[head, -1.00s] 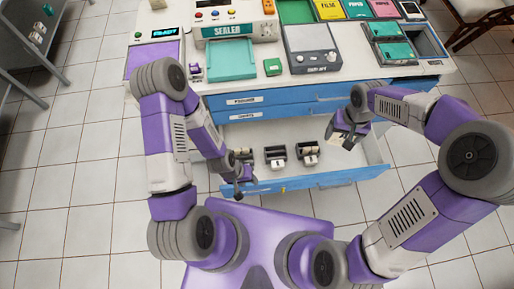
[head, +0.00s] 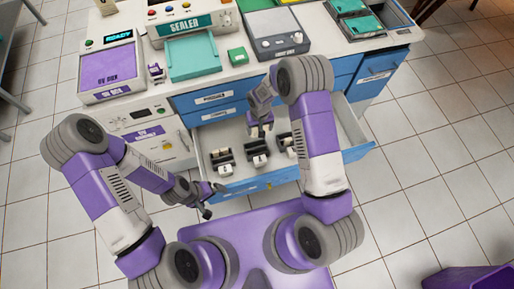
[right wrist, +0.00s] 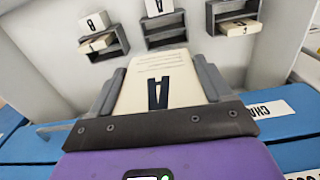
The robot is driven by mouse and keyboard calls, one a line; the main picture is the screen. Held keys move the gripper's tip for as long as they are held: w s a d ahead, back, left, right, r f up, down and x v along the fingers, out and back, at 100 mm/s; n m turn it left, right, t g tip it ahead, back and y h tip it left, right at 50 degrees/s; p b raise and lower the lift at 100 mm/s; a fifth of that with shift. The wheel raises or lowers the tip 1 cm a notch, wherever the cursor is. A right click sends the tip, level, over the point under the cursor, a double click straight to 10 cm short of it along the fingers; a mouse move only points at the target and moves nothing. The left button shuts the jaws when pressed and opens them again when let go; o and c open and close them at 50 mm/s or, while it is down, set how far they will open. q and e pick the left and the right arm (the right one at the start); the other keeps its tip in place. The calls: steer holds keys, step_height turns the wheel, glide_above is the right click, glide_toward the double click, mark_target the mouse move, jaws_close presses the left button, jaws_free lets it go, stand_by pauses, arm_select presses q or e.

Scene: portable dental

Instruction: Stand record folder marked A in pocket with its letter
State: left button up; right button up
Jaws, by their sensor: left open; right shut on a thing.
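The record folder (right wrist: 155,85), cream with a black letter A, is between the fingers of my right gripper (right wrist: 158,90) in the right wrist view. In the head view my right gripper (head: 262,128) is above the open drawer; the folder is hard to make out there. Three dark pockets stand in a row in the drawer: left (head: 222,158), middle (head: 256,149) and right (head: 287,141), each with pale pieces. My left gripper (head: 204,200) is open and empty before the drawer's front.
The white drawer (head: 350,125) has a blue front (head: 245,187) and is pulled out below the counter. On the counter are a purple UV box (head: 110,68), a teal sealer tray (head: 193,60) and a grey unit (head: 277,35).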

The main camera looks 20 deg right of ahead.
steer(key=b, duration=0.3)
glide_toward(257, 150)
steer(key=s+f, duration=0.1)
steer(key=shift+s+a+f+b, duration=0.15)
steer(key=shift+f+b, duration=0.5)
steer(key=shift+f, duration=0.45)
steer(key=shift+s+d+f+b, duration=0.1)
steer(key=shift+f+b, duration=0.5)
steer(key=shift+f, duration=0.45)
steer(key=shift+f+b, duration=0.7)
steer(key=shift+f+b, duration=0.2)
steer(key=shift+b, duration=0.35)
steer(key=o, duration=1)
steer(key=shift+r+p, duration=1.35)
steer(key=shift+r, duration=2.5)
